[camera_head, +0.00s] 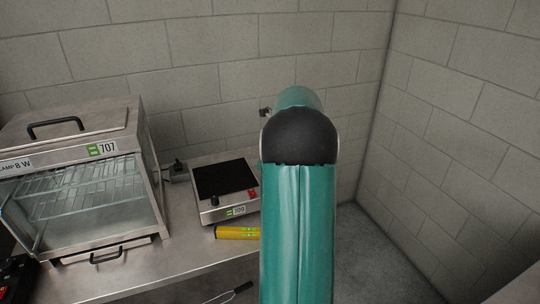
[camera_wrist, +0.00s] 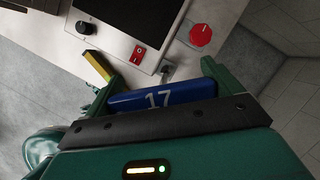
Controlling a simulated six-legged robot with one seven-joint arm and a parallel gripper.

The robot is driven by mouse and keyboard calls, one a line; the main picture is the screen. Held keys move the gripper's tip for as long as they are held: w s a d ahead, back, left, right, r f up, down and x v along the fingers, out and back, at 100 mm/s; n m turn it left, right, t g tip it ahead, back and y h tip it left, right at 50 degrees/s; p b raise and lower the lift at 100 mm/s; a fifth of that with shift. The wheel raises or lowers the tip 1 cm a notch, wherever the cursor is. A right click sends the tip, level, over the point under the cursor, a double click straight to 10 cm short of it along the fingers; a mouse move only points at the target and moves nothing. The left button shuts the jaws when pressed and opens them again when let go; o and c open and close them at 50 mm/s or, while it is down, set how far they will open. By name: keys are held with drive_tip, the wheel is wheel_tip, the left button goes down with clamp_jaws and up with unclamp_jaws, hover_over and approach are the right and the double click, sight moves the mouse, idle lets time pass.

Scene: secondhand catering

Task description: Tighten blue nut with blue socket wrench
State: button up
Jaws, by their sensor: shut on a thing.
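In the wrist view my gripper (camera_wrist: 157,78) is shut on a blue block-like tool marked 17 (camera_wrist: 160,98), which lies across between the green fingers. It looks like the handle of the blue socket wrench; its socket end cannot be made out. A small grey metal piece (camera_wrist: 168,71) shows just beyond it, at the appliance's edge; I cannot tell whether it belongs to the tool. No blue nut can be seen in either view. In the head view my teal arm hides the gripper and the tool.
A hotplate (camera_head: 225,188) stands on the steel counter (camera_head: 190,262), beside a glass-fronted warmer cabinet (camera_head: 80,190). A yellow bar (camera_head: 232,232) lies in front of the hotplate. A red round knob (camera_wrist: 201,35) shows in the wrist view. Block walls close the back and right.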

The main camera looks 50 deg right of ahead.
drive_tip(key=shift+d+m+h, duration=0.1)
drive_tip(key=shift+m+h, duration=0.45)
drive_tip(key=shift+m, duration=0.9)
drive_tip(key=shift+d+m+h, duration=0.1)
drive_tip(key=shift+m+h, duration=0.45)
drive_tip(key=shift+m, duration=0.9)
drive_tip(key=m+h, duration=0.1)
drive_tip(key=m, duration=0.2)
drive_tip(key=shift+g, duration=0.4)
drive_tip(key=shift+s+d+m+g+h, duration=0.15)
drive_tip(key=shift+m+g+h, duration=0.2)
drive_tip(key=shift+m, duration=0.95)
